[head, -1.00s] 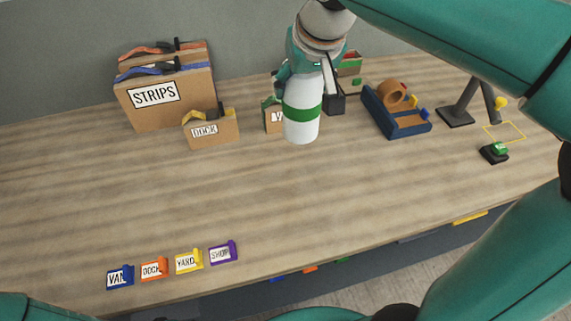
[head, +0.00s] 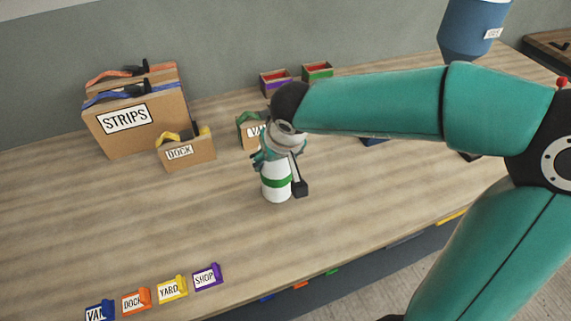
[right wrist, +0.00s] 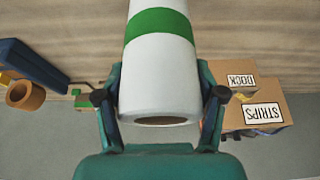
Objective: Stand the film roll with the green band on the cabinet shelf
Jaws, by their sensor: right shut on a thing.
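The film roll with the green band (head: 276,189) is white and upright, with its green band around the middle. My right gripper (head: 277,162) is shut on its upper part from above. In the right wrist view the roll (right wrist: 160,75) sits between the two fingers of the gripper (right wrist: 160,108), its hollow end towards the camera. I cannot tell whether its lower end touches the bench. The cabinet shelf is not clearly in view. My left gripper is not in view.
A STRIPS box (head: 135,120), a DOCK box (head: 187,153) and a partly hidden VAN box (head: 249,131) stand at the back. Small labelled tags (head: 172,288) line the front left. Two small bins (head: 317,72) stand behind. The middle left of the bench (head: 120,215) is clear.

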